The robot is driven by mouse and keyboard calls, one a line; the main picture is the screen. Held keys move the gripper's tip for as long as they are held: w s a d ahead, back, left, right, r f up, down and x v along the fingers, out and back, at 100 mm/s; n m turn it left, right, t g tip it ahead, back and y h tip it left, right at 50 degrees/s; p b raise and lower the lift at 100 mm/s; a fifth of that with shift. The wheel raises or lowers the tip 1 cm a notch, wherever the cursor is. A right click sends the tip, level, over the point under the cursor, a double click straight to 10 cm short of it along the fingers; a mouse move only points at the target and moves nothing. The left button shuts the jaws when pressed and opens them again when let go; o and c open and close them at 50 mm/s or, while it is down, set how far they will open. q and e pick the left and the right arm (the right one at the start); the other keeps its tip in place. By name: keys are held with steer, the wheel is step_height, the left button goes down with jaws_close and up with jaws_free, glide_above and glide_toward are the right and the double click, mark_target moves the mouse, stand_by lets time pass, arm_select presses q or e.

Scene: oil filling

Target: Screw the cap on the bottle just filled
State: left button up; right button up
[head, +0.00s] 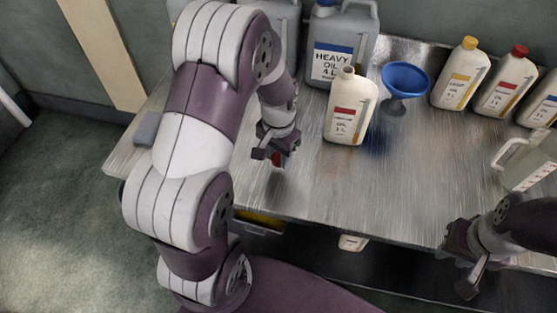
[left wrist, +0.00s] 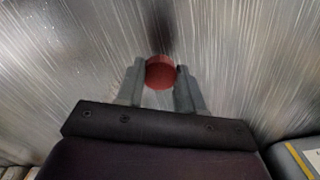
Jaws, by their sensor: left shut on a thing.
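An uncapped white bottle with a red label (head: 351,106) stands upright on the metal table, its neck bare. My left gripper (head: 277,155) is shut on a red cap (head: 277,160), left of this bottle and apart from it. In the left wrist view the red cap (left wrist: 160,72) sits between the two fingertips of my left gripper (left wrist: 161,80), over bare metal. My right gripper (head: 466,269) is at the lower right, by the table's front edge. Its fingers are too unclear to tell their opening.
A blue funnel (head: 405,80) stands just right of the uncapped bottle. A grey heavy oil canister (head: 340,45) is behind it. Capped bottles, one yellow (head: 461,75) and one red (head: 507,83), stand at the back right. A clear jug (head: 525,163) is at the right edge. The table's front middle is clear.

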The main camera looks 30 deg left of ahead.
arm_select(q)
steer(key=w+d+r, duration=0.5)
steer(key=d+r, duration=0.2)
steer(key=d, duration=0.3)
steer(key=shift+w+d, duration=0.15)
steer(key=shift+w, duration=0.1)
steer(key=shift+r, duration=0.1)
